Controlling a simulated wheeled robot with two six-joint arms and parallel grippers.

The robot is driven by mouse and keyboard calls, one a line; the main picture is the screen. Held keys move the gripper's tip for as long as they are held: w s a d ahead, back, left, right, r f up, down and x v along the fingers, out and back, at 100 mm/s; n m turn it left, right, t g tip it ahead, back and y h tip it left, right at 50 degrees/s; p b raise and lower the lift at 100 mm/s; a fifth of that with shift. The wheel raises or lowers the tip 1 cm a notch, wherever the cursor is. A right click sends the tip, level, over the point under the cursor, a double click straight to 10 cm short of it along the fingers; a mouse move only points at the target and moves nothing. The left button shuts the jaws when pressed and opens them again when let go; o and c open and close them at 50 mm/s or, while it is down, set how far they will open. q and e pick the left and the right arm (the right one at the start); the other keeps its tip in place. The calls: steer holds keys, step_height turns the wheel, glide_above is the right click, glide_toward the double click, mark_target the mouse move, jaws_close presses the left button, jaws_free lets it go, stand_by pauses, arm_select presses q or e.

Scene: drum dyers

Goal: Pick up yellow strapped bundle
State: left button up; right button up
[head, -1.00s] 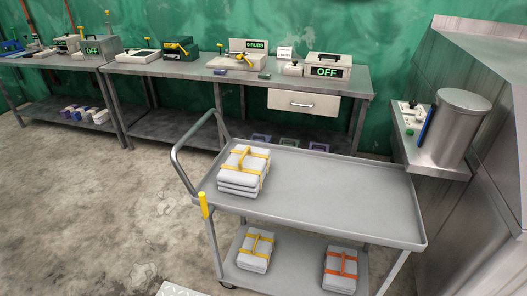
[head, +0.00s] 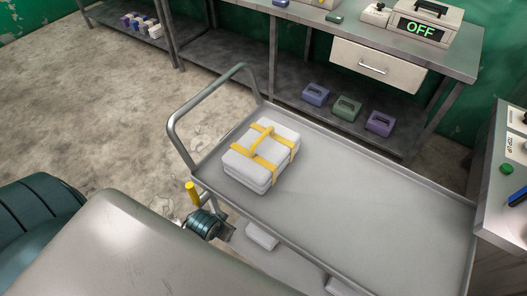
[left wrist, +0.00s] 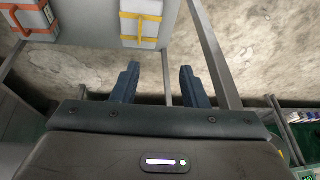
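A white bundle with yellow straps (head: 261,158) lies on the top deck of the grey cart (head: 345,195), at its handle end. A second yellow-strapped bundle (left wrist: 143,23) and an orange-strapped bundle (left wrist: 32,18) show at the top of the left wrist view, on the cart's lower shelf. My left gripper (left wrist: 158,80) is open and empty, its two dark fingers apart and pointing toward the cart. In the head view my left arm comes in beside the cart's handle corner; its fingertips cannot be made out there. My right gripper is not in view.
The rest of the top deck is bare. A workbench with a drawer (head: 378,66) stands behind, with several small cases beneath.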

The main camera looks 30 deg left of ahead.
arm_select(q)
step_height(320, 180, up, 10)
steer(key=d, duration=0.1)
steer(key=m+t+h, duration=0.1)
steer(key=t+h, duration=0.1)
steer(key=t, duration=0.6)
glide_toward(262, 136)
steer(key=x, duration=0.2)
steer(key=p+x, duration=0.1)
steer(key=x, duration=0.1)
steer(key=shift+w+a+f, duration=0.2)
steer(key=shift+f, duration=0.05)
steer(key=shift+w+f+p, duration=0.15)
steer(key=shift+w+p, duration=0.15)
steer(key=shift+w+d+f+p, duration=0.15)
steer(key=shift+w+f+p, duration=0.05)
steer(key=shift+w+p, duration=0.25)
steer(key=p+x, duration=0.1)
steer(key=x, duration=0.2)
steer(key=shift+w+d+f, duration=0.1)
steer(key=shift+w+d, duration=0.05)
steer(key=shift+d, duration=0.05)
steer(key=shift+w+f, duration=0.3)
steer(key=shift+w, duration=0.05)
jaws_close()
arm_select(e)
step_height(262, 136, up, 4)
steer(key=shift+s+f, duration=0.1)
arm_select(q)
steer(key=shift+r, duration=0.2)
